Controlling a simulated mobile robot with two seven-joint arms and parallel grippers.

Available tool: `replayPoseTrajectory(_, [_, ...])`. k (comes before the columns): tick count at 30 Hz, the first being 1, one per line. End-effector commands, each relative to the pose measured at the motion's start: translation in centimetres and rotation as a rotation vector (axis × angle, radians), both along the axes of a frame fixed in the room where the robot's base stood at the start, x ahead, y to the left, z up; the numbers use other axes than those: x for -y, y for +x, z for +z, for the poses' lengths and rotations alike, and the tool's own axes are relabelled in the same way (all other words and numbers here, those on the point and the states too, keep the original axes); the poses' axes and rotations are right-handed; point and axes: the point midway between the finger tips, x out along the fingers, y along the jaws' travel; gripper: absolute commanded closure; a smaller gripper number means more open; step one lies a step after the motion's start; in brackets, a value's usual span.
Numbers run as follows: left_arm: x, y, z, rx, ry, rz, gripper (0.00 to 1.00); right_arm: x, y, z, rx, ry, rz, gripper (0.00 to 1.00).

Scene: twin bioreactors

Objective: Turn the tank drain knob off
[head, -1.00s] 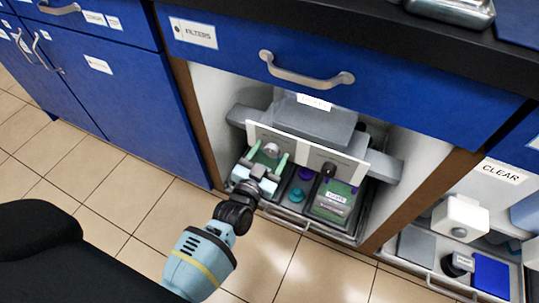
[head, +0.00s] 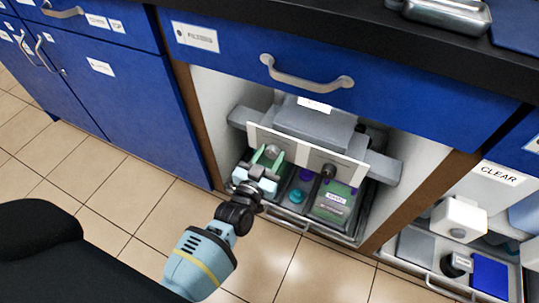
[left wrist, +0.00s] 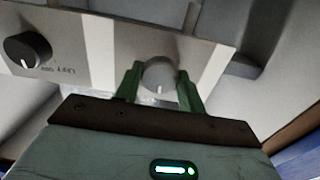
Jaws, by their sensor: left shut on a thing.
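A pale panel (head: 295,151) in the open cabinet bay carries two knobs. The grey knob (head: 272,151) is on its left in the head view, and the dark knob (head: 328,171) is on its right. My left gripper (head: 269,156) has its green fingers on either side of the grey knob, shut on it. In the left wrist view, the grey knob (left wrist: 159,75) sits between the fingers, with a small white mark at its lower edge. The black knob (left wrist: 27,50) is at the left there, untouched, beside blurred lettering. My right gripper is not in view.
Below the panel is a pulled-out tray with a teal round piece (head: 296,195) and a green labelled box (head: 334,199). A blue drawer (head: 345,55) overhangs the bay. A brown cabinet post (head: 427,196) stands to the right. The tiled floor in front is clear.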

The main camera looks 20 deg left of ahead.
Motion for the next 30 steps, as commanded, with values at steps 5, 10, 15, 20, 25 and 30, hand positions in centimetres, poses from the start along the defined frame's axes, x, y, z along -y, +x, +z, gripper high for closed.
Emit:
replayPoseTrajectory(5, [0.0,0.0,0.1,-0.006,-0.150,-0.001,0.84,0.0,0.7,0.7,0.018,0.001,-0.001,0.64])
replayPoseTrajectory(10, [0.0,-0.1,0.0,-0.012,-0.297,-0.001,0.84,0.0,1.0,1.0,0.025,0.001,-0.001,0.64])
replayPoseTrajectory(15, [0.0,0.0,0.0,-0.015,-0.425,0.000,0.84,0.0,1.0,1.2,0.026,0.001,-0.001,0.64])
replayPoseTrajectory(20, [0.0,0.0,0.0,-0.019,-0.518,0.000,0.84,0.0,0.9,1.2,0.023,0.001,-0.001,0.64])
replayPoseTrajectory(25, [0.0,-0.1,-0.1,-0.022,-0.583,0.000,0.84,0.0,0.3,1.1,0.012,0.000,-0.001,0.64])
replayPoseTrajectory(30, [0.1,-0.1,-0.1,-0.023,-0.616,0.000,0.84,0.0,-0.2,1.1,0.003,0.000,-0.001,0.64])
